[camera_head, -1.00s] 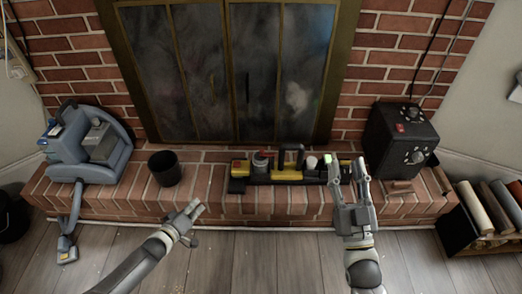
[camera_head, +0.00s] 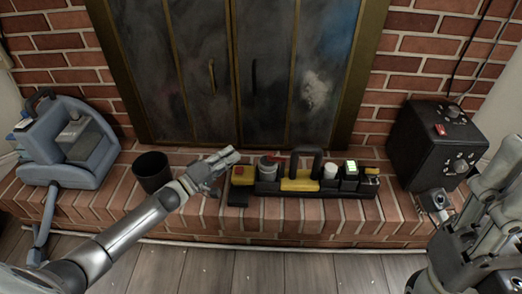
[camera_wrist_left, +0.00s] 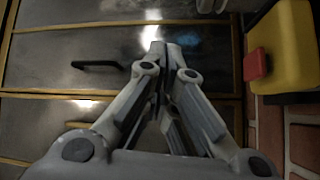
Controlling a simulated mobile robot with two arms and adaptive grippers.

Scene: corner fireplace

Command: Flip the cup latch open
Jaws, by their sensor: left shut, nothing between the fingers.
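A black and yellow control strip (camera_head: 345,210) lies on the brick hearth. Along it are a red button on a yellow block (camera_head: 242,175), a grey round part with red (camera_head: 268,166), a black upright handle (camera_head: 306,160), a white cylinder (camera_head: 331,171) and a lit green switch (camera_head: 351,166). I cannot tell which part is the cup latch. My left gripper (camera_head: 232,155) is shut and empty, just behind the strip's left end. In the left wrist view its closed fingers (camera_wrist_left: 168,52) point at the fireplace, beside the yellow block (camera_wrist_left: 285,45). My right gripper (camera_head: 485,200) is large and partly cut off at the right.
A black bin (camera_head: 152,172) and a blue-grey machine (camera_head: 68,145) stand left on the hearth. A black box with knobs (camera_head: 432,145) stands right. Glass fireplace doors (camera_head: 210,70) rise behind. Floor in front (camera_head: 215,268) is clear.

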